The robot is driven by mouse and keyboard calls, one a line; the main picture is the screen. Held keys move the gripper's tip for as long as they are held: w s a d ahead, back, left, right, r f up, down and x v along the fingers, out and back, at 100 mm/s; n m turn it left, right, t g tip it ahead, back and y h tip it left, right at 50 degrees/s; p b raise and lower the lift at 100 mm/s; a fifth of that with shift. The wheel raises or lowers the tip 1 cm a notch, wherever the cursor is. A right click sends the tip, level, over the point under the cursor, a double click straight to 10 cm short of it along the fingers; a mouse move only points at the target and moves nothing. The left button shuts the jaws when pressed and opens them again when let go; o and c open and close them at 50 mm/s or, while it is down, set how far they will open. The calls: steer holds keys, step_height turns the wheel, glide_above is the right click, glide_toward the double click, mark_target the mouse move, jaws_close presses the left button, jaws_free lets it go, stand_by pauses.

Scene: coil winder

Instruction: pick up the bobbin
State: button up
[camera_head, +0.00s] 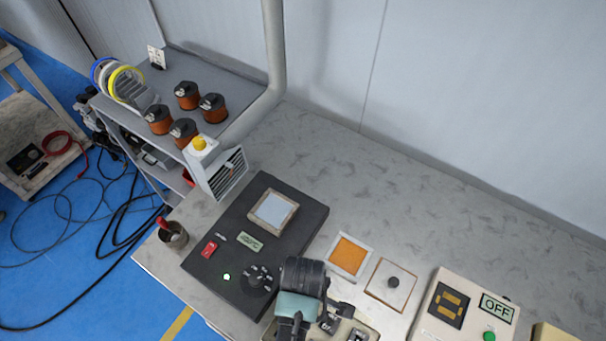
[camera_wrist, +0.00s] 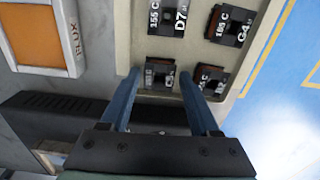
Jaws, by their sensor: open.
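Several small dark bobbins with white-lettered labels sit on a beige tray (camera_wrist: 120,40) in the wrist view. One reads 155 C D7 (camera_wrist: 167,17) and another 185 C G4 (camera_wrist: 231,25). A third bobbin (camera_wrist: 160,72) lies between my fingertips in that view, its label partly legible. A fourth (camera_wrist: 211,82) is next to the right finger, partly covered. My gripper (camera_wrist: 160,79) is open, one blue finger on each side of the third bobbin. I cannot tell whether they touch. In the head view, my gripper is over the tray (camera_head: 365,322) and hides much of it.
An orange flux pad (camera_head: 348,257) and a square plate with a dark knob (camera_head: 392,283) lie beside the tray. A black control unit (camera_head: 225,272) is left, a box marked OFF (camera_head: 463,325) right. Copper-coloured spools (camera_head: 187,97) stand on a shelf. The bench behind is clear.

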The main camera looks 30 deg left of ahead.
steer(key=shift+f, duration=0.7)
jaws_close()
steer(key=shift+r, duration=0.15)
step_height(320, 180, up, 10)
steer(key=shift+w, duration=0.15)
